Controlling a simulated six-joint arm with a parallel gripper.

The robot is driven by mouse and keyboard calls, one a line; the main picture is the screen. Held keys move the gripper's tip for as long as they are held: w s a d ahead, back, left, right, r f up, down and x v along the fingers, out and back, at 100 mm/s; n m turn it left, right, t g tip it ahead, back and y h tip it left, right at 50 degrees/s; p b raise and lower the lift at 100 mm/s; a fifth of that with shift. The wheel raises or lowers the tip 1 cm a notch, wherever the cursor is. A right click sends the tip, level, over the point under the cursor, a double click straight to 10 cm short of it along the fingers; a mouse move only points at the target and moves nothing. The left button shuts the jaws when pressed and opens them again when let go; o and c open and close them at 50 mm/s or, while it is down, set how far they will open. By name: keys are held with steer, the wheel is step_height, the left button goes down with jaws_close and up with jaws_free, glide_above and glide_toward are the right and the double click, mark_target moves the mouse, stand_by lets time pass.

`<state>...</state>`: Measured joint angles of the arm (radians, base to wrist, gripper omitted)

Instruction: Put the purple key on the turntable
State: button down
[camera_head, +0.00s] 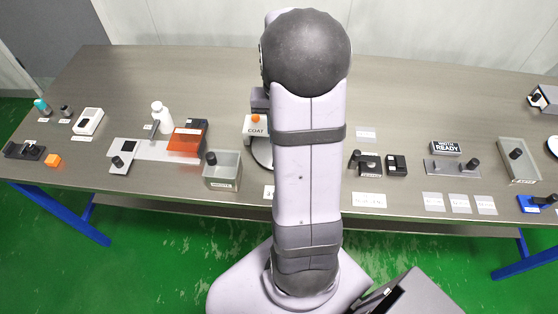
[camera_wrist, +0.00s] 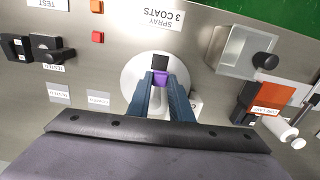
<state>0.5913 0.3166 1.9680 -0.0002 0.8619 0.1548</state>
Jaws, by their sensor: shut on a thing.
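The purple key (camera_wrist: 161,77) shows between my fingertips in the wrist view. My gripper (camera_wrist: 160,83) is shut on it. The turntable is a pale round disc (camera_wrist: 134,77) directly beyond the fingertips, so the key overlaps it in this view. A black square (camera_wrist: 160,60) shows just past the key; I cannot tell whether it belongs to the key or the disc. Whether the key touches the disc is not clear. In the head view my arm hides the gripper, the key and most of the turntable; only the disc's left edge (camera_head: 261,153) shows.
A COAT box (camera_head: 256,129) with an orange button stands behind the turntable. A grey open bin (camera_head: 223,170) is to its left, near an orange translucent cover (camera_head: 187,141). Black fixtures (camera_head: 368,164) stand right of my arm. A "SPRAY 3 COATS" sign (camera_wrist: 160,14) lies near the disc.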

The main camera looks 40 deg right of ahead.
steer(key=shift+f, duration=0.1)
steer(key=shift+f+p, duration=1)
steer(key=shift+f, duration=3.9)
steer(key=shift+f, duration=0.2)
steer(key=c, duration=1.6)
jaws_free()
steer(key=shift+r, duration=0.15)
step_height(320, 180, up, 12)
steer(key=shift+r+b, duration=0.1)
steer(key=shift+b, duration=1.15)
